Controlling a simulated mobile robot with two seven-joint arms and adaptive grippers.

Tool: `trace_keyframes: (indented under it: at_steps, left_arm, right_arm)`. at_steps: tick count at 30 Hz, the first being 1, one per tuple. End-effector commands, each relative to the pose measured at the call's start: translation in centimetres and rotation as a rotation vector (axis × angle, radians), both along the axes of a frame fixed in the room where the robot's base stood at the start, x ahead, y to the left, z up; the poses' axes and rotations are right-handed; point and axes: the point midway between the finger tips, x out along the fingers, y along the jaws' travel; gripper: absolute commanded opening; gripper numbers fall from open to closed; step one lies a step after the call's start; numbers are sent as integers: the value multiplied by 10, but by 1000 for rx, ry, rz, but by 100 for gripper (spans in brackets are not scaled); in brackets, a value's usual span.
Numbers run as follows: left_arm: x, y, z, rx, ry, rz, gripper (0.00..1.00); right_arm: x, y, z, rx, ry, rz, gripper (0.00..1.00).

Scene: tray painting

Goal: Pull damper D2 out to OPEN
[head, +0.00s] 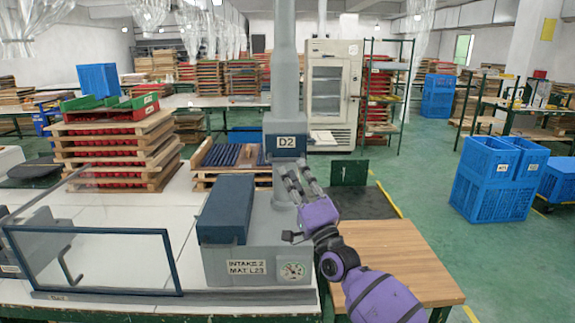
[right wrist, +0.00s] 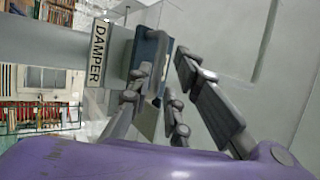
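The grey duct (head: 285,60) rises from the intake unit. A blue-grey collar (head: 284,153) on it carries the D2 label (head: 287,142). In the right wrist view, a plate reading DAMPER (right wrist: 97,52) is beside a blue part (right wrist: 150,52). My right gripper (head: 289,168) is just below and in front of the D2 collar. Its fingers are spread, with the blue part beyond and between the fingertips (right wrist: 162,72) in the wrist view. I see no clear grip on anything. The fingers partly hide the damper's pull, and contact cannot be told. My left gripper is out of view.
The intake unit (head: 257,268), with a blue top box (head: 226,208) and gauge, stands below the duct. A framed clear panel (head: 92,260) is at the left. Stacked wooden trays (head: 115,150) stand behind. A wooden tabletop (head: 395,262) lies under my right arm.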

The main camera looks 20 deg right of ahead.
Motion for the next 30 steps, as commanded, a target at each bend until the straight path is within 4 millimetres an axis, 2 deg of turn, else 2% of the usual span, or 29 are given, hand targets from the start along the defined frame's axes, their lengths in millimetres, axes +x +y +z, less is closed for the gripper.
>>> trace_keyframes:
  at_steps: [1,6,12,30]
  left_arm:
    - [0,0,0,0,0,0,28]
    - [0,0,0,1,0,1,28]
    - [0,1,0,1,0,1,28]
    - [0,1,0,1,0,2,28]
  right_arm:
    - [-11,-2,-8,0,3,-1,18]
    - [-39,-7,-23,-2,1,-1,18]
    - [-56,-10,-33,-2,-1,-1,18]
    - [-58,-10,-36,-30,1,-13,18]
